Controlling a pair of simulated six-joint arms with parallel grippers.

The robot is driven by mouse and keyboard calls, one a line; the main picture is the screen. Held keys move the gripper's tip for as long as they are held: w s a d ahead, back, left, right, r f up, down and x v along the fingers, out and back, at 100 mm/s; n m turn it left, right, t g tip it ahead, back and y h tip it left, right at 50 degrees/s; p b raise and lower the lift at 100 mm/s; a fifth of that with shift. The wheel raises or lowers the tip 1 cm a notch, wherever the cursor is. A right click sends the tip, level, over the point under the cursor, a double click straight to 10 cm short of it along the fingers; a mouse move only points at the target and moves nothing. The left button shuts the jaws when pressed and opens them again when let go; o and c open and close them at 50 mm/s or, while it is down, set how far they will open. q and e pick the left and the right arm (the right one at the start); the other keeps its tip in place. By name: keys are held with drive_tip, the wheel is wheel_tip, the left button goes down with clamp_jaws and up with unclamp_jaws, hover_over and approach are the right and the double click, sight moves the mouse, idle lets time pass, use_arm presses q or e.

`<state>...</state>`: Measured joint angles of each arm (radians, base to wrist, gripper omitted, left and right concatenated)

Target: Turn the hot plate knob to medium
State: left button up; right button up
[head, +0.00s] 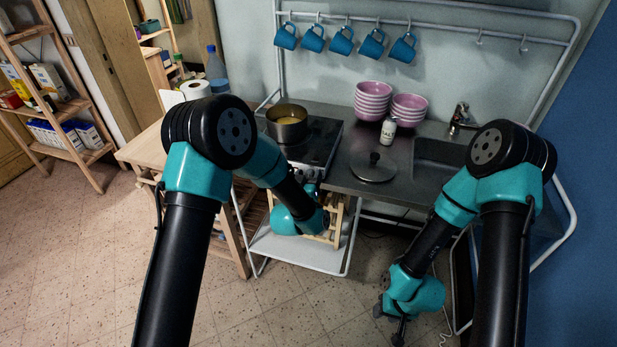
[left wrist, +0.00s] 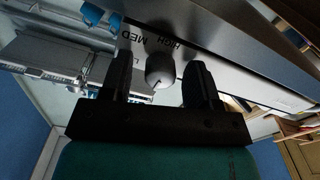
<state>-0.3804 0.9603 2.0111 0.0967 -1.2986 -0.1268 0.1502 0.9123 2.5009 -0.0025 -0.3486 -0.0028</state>
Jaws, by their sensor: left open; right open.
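The hot plate (head: 322,150) sits on the left of the steel counter with a pot (head: 287,130) on it. In the left wrist view its dark rounded knob (left wrist: 160,69) is on the front panel, beside the printed words HIGH and MED and part of another label. My left gripper (left wrist: 158,66) is open, one finger on each side of the knob, with gaps visible. I cannot tell clearly which label the knob points to. In the head view my left arm largely hides that gripper. My right gripper (head: 399,330) hangs low in front of the counter, open and empty.
A lid (head: 373,168) and a white bottle (head: 388,131) lie right of the hot plate, before stacked pink bowls (head: 373,101). A sink (head: 438,152) is further right. Blue mugs (head: 341,41) hang above. A wooden table (head: 147,146) stands left; floor in front is clear.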

use_arm(q)
drive_tip(key=c, duration=0.9)
drive_tip(key=shift+c, duration=0.2)
drive_tip(key=shift+m, duration=0.4)
drive_tip(key=m, duration=1.7)
drive_tip(key=shift+d, duration=0.1)
drive_tip(key=m, duration=0.6)
drive_tip(key=shift+f, duration=0.1)
